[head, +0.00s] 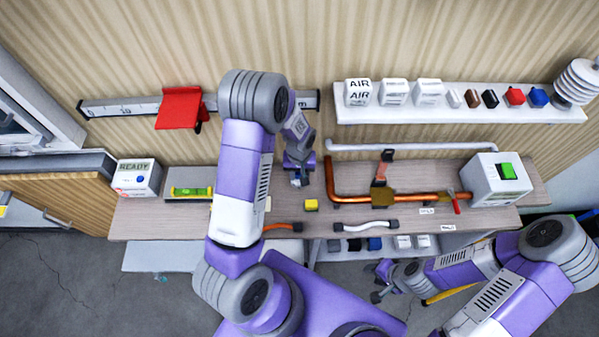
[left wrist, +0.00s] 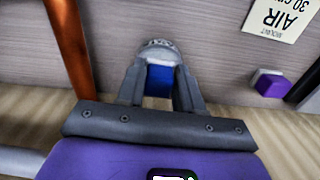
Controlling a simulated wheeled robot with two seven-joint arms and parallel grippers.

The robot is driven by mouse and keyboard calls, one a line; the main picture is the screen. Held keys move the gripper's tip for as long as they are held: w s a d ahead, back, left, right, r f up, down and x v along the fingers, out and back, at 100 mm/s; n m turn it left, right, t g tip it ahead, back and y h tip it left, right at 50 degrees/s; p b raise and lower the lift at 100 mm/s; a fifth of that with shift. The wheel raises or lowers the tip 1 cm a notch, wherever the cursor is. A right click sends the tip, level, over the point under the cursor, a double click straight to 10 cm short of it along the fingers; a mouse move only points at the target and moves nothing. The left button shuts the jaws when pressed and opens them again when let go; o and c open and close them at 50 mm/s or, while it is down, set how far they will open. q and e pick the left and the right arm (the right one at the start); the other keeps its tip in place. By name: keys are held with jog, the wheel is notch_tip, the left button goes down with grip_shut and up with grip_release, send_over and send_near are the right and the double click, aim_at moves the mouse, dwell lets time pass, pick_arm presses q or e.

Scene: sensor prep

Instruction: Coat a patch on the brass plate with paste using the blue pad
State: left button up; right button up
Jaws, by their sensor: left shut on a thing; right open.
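My left gripper (head: 299,178) is over the back of the bench, left of the copper pipe. In the left wrist view, my left gripper (left wrist: 160,88) is shut on the blue pad (left wrist: 160,78). A grey rounded piece (left wrist: 158,52) with small dark marks sits right at the pad's far end; I cannot tell whether it is joined to the pad. A brass-coloured plate (head: 383,199) shows at the copper pipe, right of the left gripper. I cannot make out paste on it. My right gripper (head: 379,283) is open and empty, low in front of the bench.
The copper pipe (head: 340,195) and a red-handled valve (head: 454,200) stand on the bench (head: 160,222). A yellow block (head: 311,204) lies near the left gripper. A white box with a green button (head: 497,180) stands right. A shelf (head: 460,115) holds small blocks.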

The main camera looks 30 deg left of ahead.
pick_arm(q)
jog(key=shift+r+p, duration=2.25)
jog(key=shift+r, duration=1.25)
